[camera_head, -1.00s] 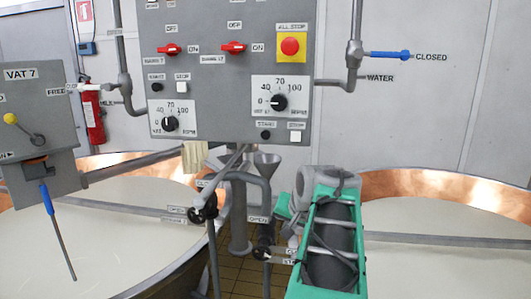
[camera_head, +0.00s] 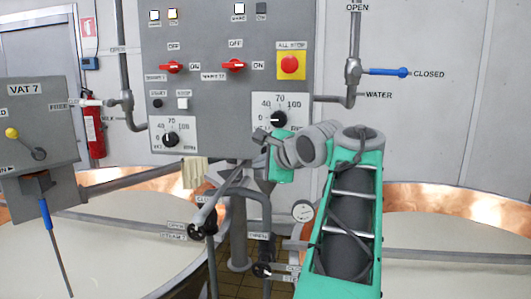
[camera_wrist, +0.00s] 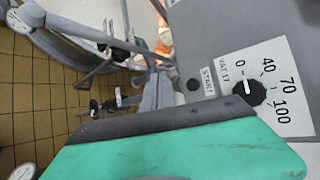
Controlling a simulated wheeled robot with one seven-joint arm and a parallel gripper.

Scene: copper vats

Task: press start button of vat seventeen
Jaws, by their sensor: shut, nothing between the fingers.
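In the wrist view, the black round start button (camera_wrist: 193,84) sits on the grey panel beside a START label. The dial plate (camera_wrist: 285,110) to its right is marked VAT 17, and its black knob points toward 0. In the head view, this right-hand dial (camera_head: 279,118) shows its upper part; the button below it is hidden by my arm. My gripper (camera_head: 281,165) is shut and empty, in front of the panel's lower right corner. In the wrist view its green body (camera_wrist: 180,150) fills the bottom, below the button in the picture. Contact with the panel cannot be told.
The panel also carries a red all-stop button (camera_head: 289,65), two red switches and a left-hand start button (camera_head: 157,104). Pipes and valves (camera_head: 205,222) stand below the panel. Copper vats (camera_head: 465,200) lie on both sides, and a lever box labelled VAT 7 (camera_head: 38,140) is at left.

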